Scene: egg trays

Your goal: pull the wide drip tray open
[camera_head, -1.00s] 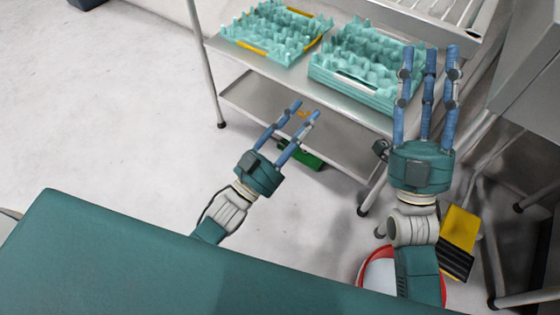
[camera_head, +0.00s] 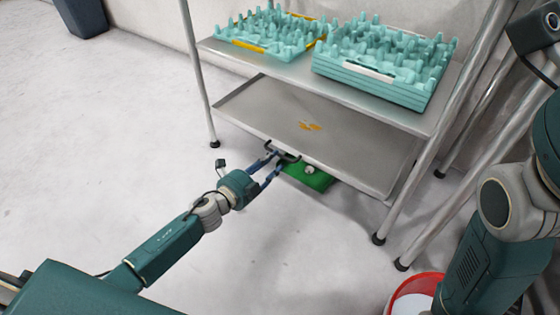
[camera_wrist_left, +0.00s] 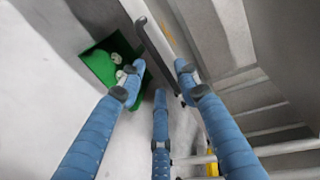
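The wide drip tray (camera_head: 350,152) is a flat grey metal tray low in the cart, under the egg-tray shelf. A dark bar handle (camera_head: 283,152) sits on its front edge. My left gripper (camera_head: 272,163) is at this handle, reaching in from the front left. In the left wrist view, the handle (camera_wrist_left: 153,45) runs between the blue fingertips of my left gripper (camera_wrist_left: 158,78). The fingers are apart, with a visible gap; firm contact with the handle cannot be made out. My right arm is at the right edge of the head view, with its gripper out of frame.
Teal egg trays (camera_head: 372,82) stand on the upper shelf (camera_head: 285,68). A green box (camera_head: 312,178) with pale items is on the floor below the handle. Cart legs (camera_head: 404,185) stand at right. A red-rimmed bucket (camera_head: 418,280) is front right. The left floor is clear.

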